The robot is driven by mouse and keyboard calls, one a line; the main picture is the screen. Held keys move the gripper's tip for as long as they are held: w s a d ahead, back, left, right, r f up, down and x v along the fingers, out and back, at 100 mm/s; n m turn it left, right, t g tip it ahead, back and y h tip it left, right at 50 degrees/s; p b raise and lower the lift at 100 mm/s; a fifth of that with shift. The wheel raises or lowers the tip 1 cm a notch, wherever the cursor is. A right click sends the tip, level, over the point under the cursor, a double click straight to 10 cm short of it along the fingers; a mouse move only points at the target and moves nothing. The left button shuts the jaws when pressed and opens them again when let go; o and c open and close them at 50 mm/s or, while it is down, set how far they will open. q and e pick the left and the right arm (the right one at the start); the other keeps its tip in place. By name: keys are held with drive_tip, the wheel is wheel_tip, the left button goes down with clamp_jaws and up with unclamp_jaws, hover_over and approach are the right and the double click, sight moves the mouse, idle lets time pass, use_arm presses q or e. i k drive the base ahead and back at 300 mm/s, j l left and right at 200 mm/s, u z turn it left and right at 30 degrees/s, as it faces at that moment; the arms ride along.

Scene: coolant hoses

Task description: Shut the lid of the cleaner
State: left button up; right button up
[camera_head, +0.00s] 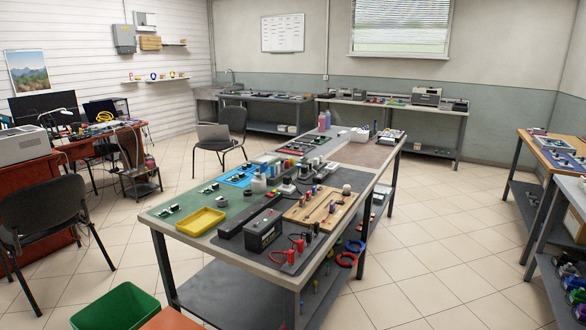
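I cannot tell for certain which object is the cleaner. A grey box-shaped machine (426,96) stands on the back bench under the window, small and far off. Its lid cannot be made out. Another pale grey machine (22,146) sits on the red desk at the left edge, partly cut off by the frame. No raised lid is clear on either one. Neither of my grippers is in view.
A long workbench (186,279) with tools, a yellow tray (201,222) and a black battery (264,231) fills the middle. Chairs (45,212) stand at left. A green bin (116,307) is in front. Tiled floor is open right of the workbench.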

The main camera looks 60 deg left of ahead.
sight(262, 167)
drive_tip(key=i+u, duration=0.4)
drive_tip(key=i, duration=0.15)
drive_tip(key=i+l+u, duration=0.1)
drive_tip(key=i+u, duration=0.25)
drive_tip(key=i, duration=0.15)
drive_tip(key=i+l+u, duration=0.4)
drive_tip(key=i, duration=0.15)
drive_tip(key=j, duration=0.1)
